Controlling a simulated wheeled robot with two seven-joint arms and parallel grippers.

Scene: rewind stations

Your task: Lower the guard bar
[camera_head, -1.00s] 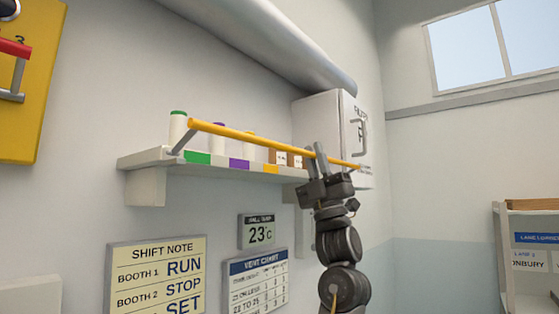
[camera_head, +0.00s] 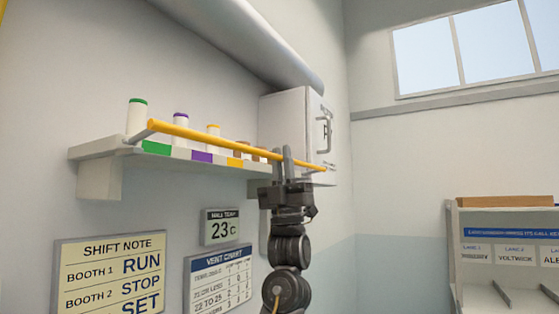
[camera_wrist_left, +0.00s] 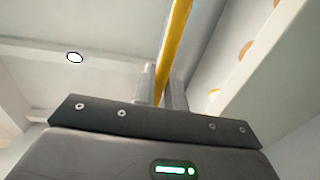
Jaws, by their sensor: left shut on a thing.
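The guard bar (camera_head: 215,140) is a long yellow bar running along the front of a wall shelf (camera_head: 100,152). A short grey arm joins its left end to the shelf. My left gripper (camera_head: 282,156) is shut on the bar near its right end, with one finger on each side. In the left wrist view the bar (camera_wrist_left: 177,45) passes up between the two fingers (camera_wrist_left: 161,86). My right gripper is not in view.
Bottles with green (camera_head: 137,115), purple (camera_head: 180,126) and orange (camera_head: 213,130) caps stand on the shelf behind the bar. A white wall cabinet (camera_head: 285,115) is at the shelf's right. A lane rack (camera_head: 505,245) stands at the lower right.

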